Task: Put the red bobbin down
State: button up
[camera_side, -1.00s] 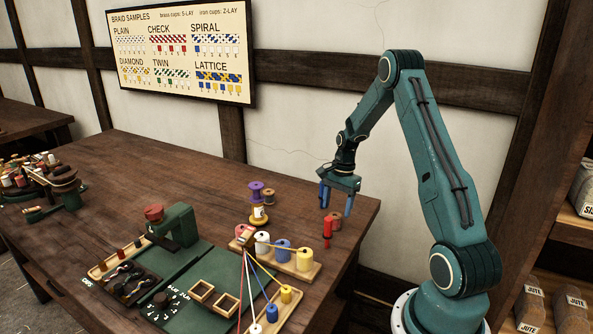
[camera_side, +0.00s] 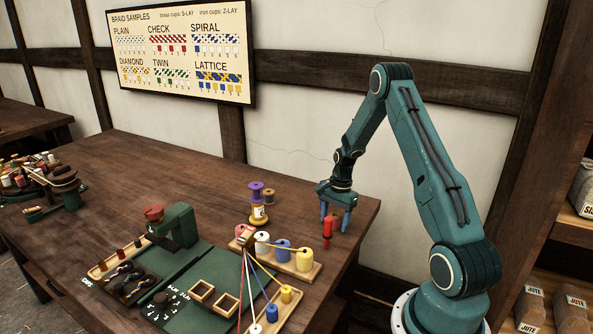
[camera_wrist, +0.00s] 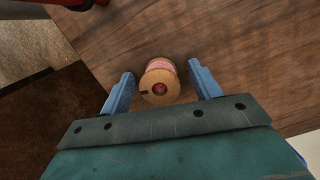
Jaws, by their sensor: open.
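The red bobbin (camera_wrist: 162,68), a wooden spool with pinkish-red thread and a round flange facing the camera, stands on the bare tabletop near its right-hand end. My gripper (camera_wrist: 160,82) is open and low over it, one blue finger on each side. In the wrist view, gaps show between the bobbin and both fingers. In the side view my gripper (camera_side: 336,221) points down, and the bobbin is mostly hidden behind a red post and the fingers.
The red post (camera_side: 327,233) stands close in front of the gripper. A wooden rack (camera_side: 305,268) of coloured bobbins lies to the left, with a purple-topped spool (camera_side: 257,205) behind it. The table's right edge is near. Braiding gear (camera_side: 180,228) stands farther left.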

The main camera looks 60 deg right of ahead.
jog(key=c, duration=1.1)
jog(key=shift+r, duration=0.15)
notch_tip(320, 180, up, 20)
jog(key=shift+f, duration=0.1)
dwell(0.5)
